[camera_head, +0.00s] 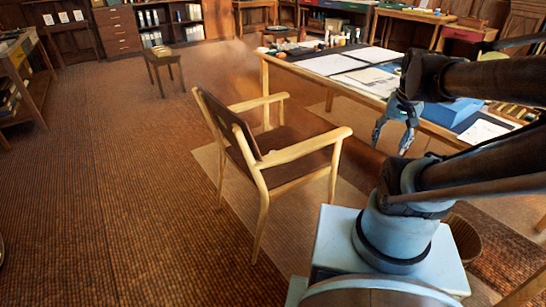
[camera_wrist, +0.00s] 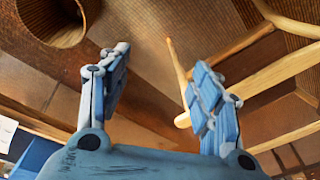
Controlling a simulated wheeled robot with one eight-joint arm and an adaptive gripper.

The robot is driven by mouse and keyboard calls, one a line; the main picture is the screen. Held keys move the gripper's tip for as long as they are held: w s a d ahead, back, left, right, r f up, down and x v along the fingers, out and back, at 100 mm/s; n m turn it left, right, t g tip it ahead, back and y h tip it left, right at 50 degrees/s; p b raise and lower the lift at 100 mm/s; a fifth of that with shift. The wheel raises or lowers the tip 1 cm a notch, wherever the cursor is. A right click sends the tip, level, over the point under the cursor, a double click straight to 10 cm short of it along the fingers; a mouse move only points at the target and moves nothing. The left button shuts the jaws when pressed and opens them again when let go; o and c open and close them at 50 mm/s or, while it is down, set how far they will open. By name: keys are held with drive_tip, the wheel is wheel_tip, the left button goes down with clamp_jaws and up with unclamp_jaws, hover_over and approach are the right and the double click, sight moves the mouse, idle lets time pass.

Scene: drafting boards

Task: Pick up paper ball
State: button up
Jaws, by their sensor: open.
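I cannot make out a paper ball in either view. My gripper (camera_head: 391,140) is open and empty in the head view, in front of the near edge of the drafting table (camera_head: 343,86). My arm hides part of the table and floor on the right of the head view.
A wooden armchair (camera_head: 290,158) stands left of my gripper; it also shows in the wrist view (camera_wrist: 270,72). A wicker basket (camera_wrist: 52,22) is on the floor, partly hidden in the head view (camera_head: 466,240).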

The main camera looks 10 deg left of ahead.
drive_tip(key=w+a+r+m, duration=0.3)
drive_tip(key=w+a, duration=0.5)
drive_tip(key=w, duration=0.3)
drive_tip(key=w+a+f+m+g+y, duration=0.1)
drive_tip(key=w+a+f+m, duration=0.25)
drive_tip(key=w+a, duration=0.45)
drive_tip(key=w+a+f+m+g+y, duration=0.15)
drive_tip(key=w+a+f, duration=0.25)
drive_tip(key=w+a, duration=0.5)
drive_tip(key=a+f+m, duration=0.3)
drive_tip(key=a+f, duration=0.7)
drive_tip(key=a, duration=0.4)
drive_tip(key=shift+g, duration=0.45)
drive_tip(key=x, duration=1.1)
drive_tip(key=shift+w+d+f, duration=0.1)
drive_tip(key=shift+w+d, duration=0.2)
drive_tip(key=shift+w, duration=0.1)
drive_tip(key=shift+x, duration=2.75)
drive_tip(key=shift+s, duration=0.15)
drive_tip(key=shift+c, duration=0.3)
drive_tip(key=c, duration=0.7)
